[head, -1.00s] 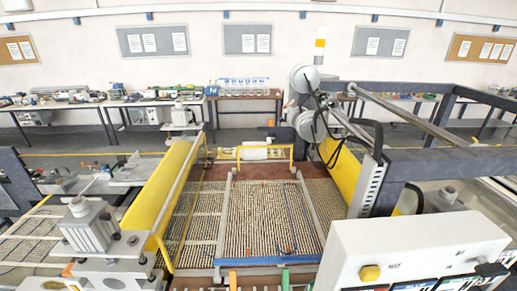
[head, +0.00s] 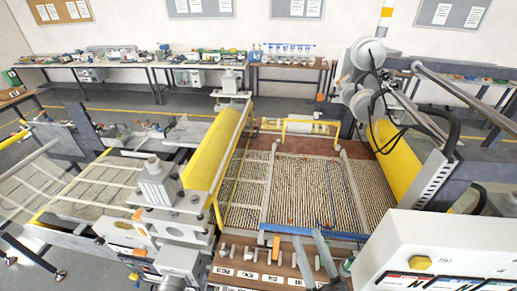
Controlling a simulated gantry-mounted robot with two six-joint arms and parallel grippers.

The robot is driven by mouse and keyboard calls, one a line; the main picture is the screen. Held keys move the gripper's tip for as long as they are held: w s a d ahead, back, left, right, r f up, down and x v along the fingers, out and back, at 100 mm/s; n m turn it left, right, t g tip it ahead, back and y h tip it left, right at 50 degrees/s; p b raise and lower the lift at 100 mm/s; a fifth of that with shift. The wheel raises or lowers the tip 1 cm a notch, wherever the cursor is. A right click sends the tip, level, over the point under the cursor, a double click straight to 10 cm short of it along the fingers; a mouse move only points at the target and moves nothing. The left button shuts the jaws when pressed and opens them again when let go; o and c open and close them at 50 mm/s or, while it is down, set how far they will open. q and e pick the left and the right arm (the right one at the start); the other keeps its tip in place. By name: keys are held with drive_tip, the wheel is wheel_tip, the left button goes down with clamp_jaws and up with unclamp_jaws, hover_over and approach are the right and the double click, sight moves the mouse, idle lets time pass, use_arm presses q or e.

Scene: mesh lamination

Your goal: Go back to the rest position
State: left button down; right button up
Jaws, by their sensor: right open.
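My right gripper (head: 321,237) shows at the lower right of the middle as two grey fingers. They are apart, with nothing visible between them, and they lie over the front edge of the mesh bed. My left gripper is not in view. The mesh bed (head: 300,195) with its rows of pale strips lies flat between two rails. A wooden board (head: 240,262) with small labels and several handles lies in front of it.
A yellow roller cover (head: 215,150) stands left of the bed and another yellow cover (head: 395,160) stands right of it. A white control box (head: 430,235) with a yellow button fills the lower right. Cluttered benches (head: 190,68) line the back wall.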

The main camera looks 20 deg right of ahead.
drive_tip(key=w+a+r+n+t+y+p, duration=0.1)
drive_tip(key=a+r+n+y, duration=0.1)
drive_tip(key=r, duration=0.7)
drive_tip(key=w+a+r+n+t+y+p, duration=0.1)
drive_tip(key=w+r, duration=0.1)
drive_tip(key=r, duration=0.6)
drive_tip(key=s+r+t+p, duration=0.1)
drive_tip(key=s+r, duration=0.2)
drive_tip(key=r, duration=1.1)
drive_tip(key=s+d+r+t+p, duration=0.1)
drive_tip(key=s+r, duration=0.3)
drive_tip(key=r, duration=1)
drive_tip(key=shift+r+n+t+h+p, duration=0.15)
drive_tip(key=shift+n+t+h+p, duration=0.15)
drive_tip(key=shift+p, duration=0.45)
drive_tip(key=shift+d, duration=0.1)
